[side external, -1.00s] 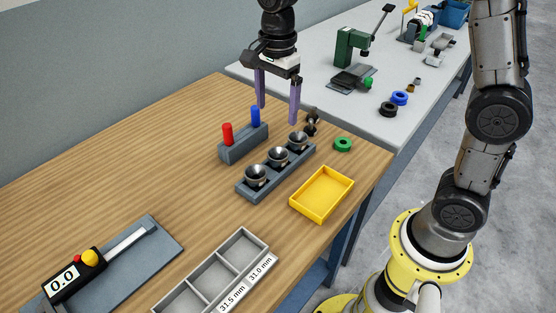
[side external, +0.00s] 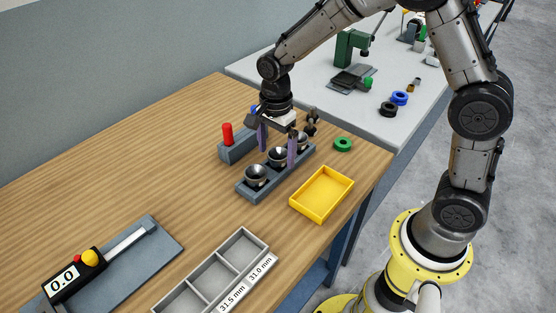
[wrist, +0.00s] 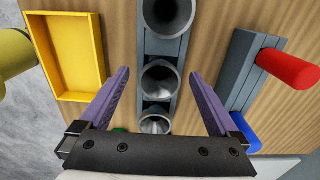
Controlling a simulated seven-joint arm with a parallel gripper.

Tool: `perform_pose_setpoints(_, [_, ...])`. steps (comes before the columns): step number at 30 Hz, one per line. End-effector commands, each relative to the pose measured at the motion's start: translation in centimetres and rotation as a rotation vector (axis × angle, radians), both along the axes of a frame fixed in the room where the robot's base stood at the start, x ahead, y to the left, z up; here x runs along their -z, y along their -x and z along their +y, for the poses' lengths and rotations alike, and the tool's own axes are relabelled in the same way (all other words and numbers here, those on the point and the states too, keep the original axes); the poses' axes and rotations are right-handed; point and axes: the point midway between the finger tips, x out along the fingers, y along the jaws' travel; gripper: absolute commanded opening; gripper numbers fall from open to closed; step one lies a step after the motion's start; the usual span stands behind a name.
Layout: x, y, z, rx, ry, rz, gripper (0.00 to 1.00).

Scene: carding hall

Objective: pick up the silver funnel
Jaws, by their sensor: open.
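Three silver funnels with dark insides sit in a row in a grey holder (side external: 269,187) on the wooden table: the near funnel (side external: 256,175), the middle funnel (side external: 278,157) and the far funnel (side external: 302,140). My gripper (side external: 278,151) is open and empty above the holder, its purple fingers pointing down. In the wrist view my gripper (wrist: 159,73) has one finger on each side of the row, and the middle funnel (wrist: 160,80) shows between the fingertips. In the side view the right finger partly covers the far funnel. I cannot tell how high the fingertips are.
A grey block with a red peg (side external: 227,133) and a blue peg (wrist: 245,130) stands beside the row, close to one finger. A yellow tray (side external: 322,216) lies on the other side. A green ring (side external: 343,144) lies near the table edge. A divided grey tray (side external: 241,233) is nearer.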

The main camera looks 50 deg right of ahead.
Motion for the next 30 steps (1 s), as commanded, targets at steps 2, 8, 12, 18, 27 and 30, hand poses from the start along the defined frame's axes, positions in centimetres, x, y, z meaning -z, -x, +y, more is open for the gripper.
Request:
perform_pose_setpoints(2, [1.0, 0.0, 0.0, 0.000, 0.000, 0.003, 0.97])
perform_pose_setpoints(8, [1.8, 0.0, 0.0, -0.001, 0.000, 0.001, 0.97])
perform_pose_setpoints(12, [1.8, 0.0, 0.0, -0.001, 0.000, 0.001, 0.97])
perform_pose_setpoints(18, [1.8, 0.0, 0.0, -0.001, 0.000, 0.000, 0.63])
perform_pose_setpoints(27, [1.8, 0.0, 0.0, -0.001, 0.000, 0.000, 0.09])
perform_pose_setpoints(30, [1.7, 0.0, 0.0, -0.001, 0.000, 0.000, 0.00])
